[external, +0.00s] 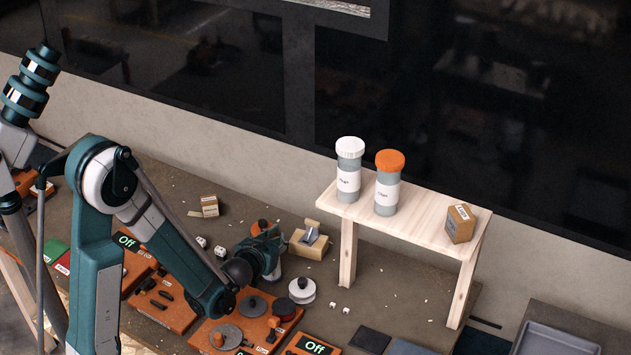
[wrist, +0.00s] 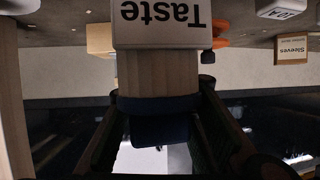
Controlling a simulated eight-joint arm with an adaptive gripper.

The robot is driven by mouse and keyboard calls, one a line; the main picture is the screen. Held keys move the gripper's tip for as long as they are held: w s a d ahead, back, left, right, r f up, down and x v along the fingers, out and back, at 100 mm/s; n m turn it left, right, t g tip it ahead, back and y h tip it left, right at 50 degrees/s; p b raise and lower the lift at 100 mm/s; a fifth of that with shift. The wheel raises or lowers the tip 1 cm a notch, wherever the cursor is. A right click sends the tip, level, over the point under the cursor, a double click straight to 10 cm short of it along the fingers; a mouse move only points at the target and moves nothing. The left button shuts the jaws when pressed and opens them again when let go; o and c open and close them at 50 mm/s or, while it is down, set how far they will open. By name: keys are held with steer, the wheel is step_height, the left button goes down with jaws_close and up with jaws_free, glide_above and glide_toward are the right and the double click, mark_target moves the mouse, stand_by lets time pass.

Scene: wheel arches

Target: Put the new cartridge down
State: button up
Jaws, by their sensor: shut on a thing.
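My gripper (external: 266,252) is low over the middle of the bench in the external view, among the orange boards. In the wrist view my gripper (wrist: 158,98) has a finger on each side of a pale ribbed block with a dark blue band and a white end marked "Taste" (wrist: 160,32). It is shut on this piece, which I take to be the cartridge. The arm and gripper largely hide the held piece in the external view, so I cannot tell whether it touches anything below.
A wooden holder (external: 309,246) stands close right of the gripper, with white discs (external: 302,291) in front. A raised wooden shelf (external: 420,222) bears two jars and a small box (external: 461,223). Orange boards (external: 206,336) crowd the front. A grey tray (external: 556,341) lies at right.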

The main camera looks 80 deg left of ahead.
steer(key=shift+f, duration=0.3)
steer(key=o, duration=1.3)
steer(key=shift+c, duration=0.2)
steer(key=shift+r, duration=0.1)
steer(key=p+v, duration=0.2)
steer(key=v, duration=1)
steer(key=shift+d, duration=0.1)
